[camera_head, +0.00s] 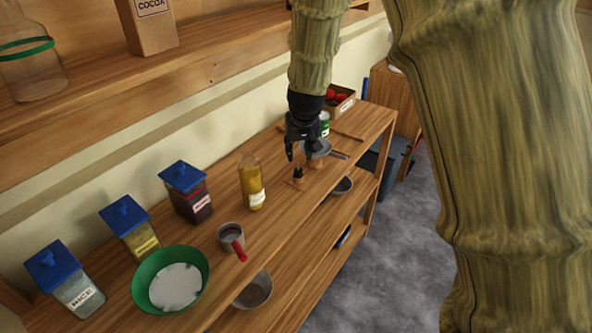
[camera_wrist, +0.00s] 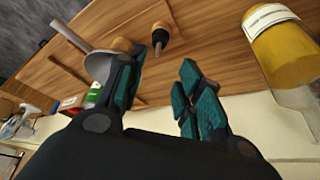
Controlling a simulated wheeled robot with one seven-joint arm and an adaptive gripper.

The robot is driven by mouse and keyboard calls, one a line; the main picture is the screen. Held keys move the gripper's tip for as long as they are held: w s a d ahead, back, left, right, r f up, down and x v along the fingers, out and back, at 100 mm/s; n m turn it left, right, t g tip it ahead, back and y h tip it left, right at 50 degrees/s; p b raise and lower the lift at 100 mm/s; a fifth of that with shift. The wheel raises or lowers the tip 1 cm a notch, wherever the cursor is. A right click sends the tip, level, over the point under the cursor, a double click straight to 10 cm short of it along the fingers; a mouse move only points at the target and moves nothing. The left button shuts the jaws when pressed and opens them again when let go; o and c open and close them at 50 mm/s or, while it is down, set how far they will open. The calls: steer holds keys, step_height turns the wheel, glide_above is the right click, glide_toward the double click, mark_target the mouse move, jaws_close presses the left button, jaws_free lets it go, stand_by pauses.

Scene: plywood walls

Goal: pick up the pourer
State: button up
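The pourer (camera_head: 298,175) is a small piece with a dark top and a brown cork-like base. It stands on the wooden shelf top, to the right of the oil bottle. In the wrist view the pourer (camera_wrist: 160,38) shows beyond the fingertips, roughly between them. My gripper (camera_head: 300,152) is open and empty above the shelf, close over the pourer and apart from it. In the wrist view the two teal-padded fingers of my gripper (camera_wrist: 162,62) are spread with nothing between them.
The yellow oil bottle (camera_head: 251,184) stands near the pourer. A grey pan-like utensil (camera_head: 316,148) and a brown cork-like piece (camera_head: 315,163) are close on the other side. A measuring cup (camera_head: 231,238), green bowl (camera_head: 143,286) and blue-lidded jars (camera_head: 187,194) stand farther left.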

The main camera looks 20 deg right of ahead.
mark_target(300, 172)
steer(key=x, duration=0.4)
steer(key=shift+w+d, duration=0.3)
steer(key=shift+d, duration=0.1)
steer(key=shift+s+p+x, duration=0.15)
steer(key=shift+p+x, duration=0.55)
steer(key=shift+x, duration=0.55)
steer(key=shift+s+p+x, duration=0.2)
steer(key=shift+p+x, duration=0.5)
steer(key=shift+x, duration=0.5)
steer(key=shift+a, duration=0.2)
steer(key=c, duration=0.6)
